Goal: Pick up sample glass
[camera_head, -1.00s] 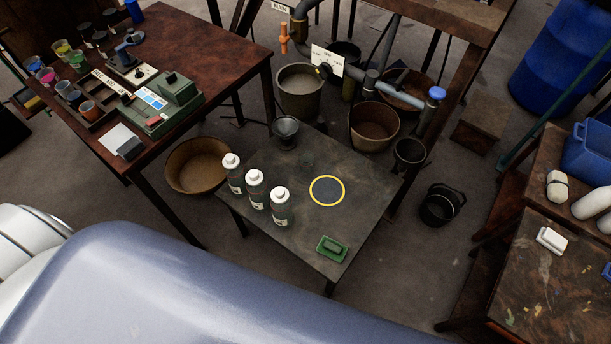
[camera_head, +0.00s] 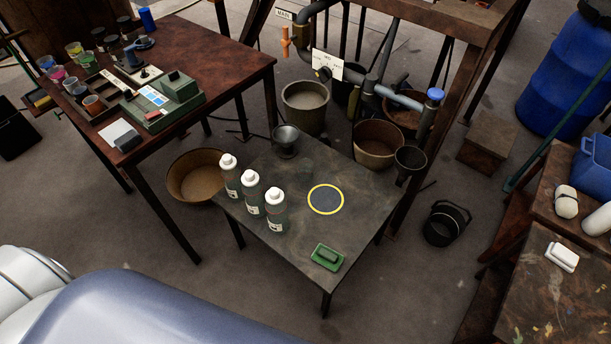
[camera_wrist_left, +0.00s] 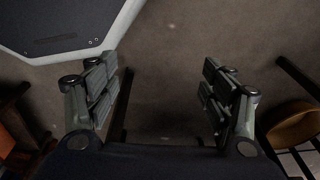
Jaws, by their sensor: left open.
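A faint, clear glass (camera_head: 306,168) stands on the small dark table (camera_head: 290,255), between the metal funnel-like cup and the yellow ring; it is hard to make out and may be the sample glass. Several small cups with coloured contents (camera_head: 74,50) stand at the far left of the brown table. My left gripper (camera_wrist_left: 160,82) is open and empty over bare floor in the left wrist view. No glass shows between its fingers. Neither gripper shows in the head view.
Three white-capped bottles (camera_head: 251,190), a yellow ring (camera_head: 326,199) and a green block (camera_head: 327,257) are on the small table. A tan bowl (camera_head: 196,177) stands beside it; a brown bowl also shows in the wrist view (camera_wrist_left: 296,124). A black bucket (camera_head: 446,223) stands on the floor.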

